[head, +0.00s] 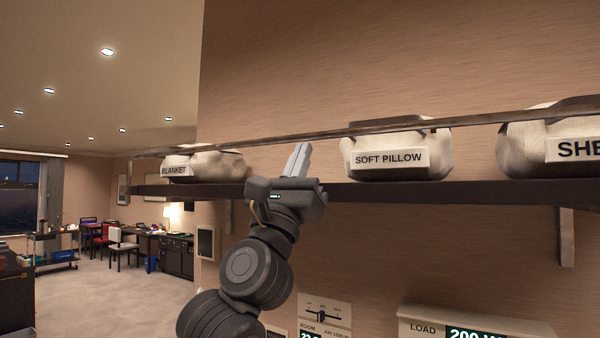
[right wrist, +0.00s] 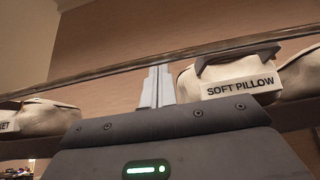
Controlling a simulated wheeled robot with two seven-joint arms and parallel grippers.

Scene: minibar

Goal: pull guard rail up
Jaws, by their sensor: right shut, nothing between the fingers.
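The guard rail (head: 400,128) is a thin dark bar running across the front of the wall shelf, above the shelf board, in the head view. It also crosses the right wrist view (right wrist: 100,75) at a slant. My right gripper (head: 301,152) points upward in front of the shelf, between the blanket and soft pillow bundles. Its fingers are shut with nothing between them. The fingertips appear just below the rail in both views, and they also show in the right wrist view (right wrist: 158,75). I cannot tell whether they touch the rail. My left gripper is not in view.
The dark shelf (head: 400,193) carries a blanket bundle (head: 215,163), a soft pillow bundle (head: 385,150) and another bundle (head: 522,145) at right. A load display (head: 470,325) and a room control panel (head: 323,312) are on the wall below. Open floor lies at left.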

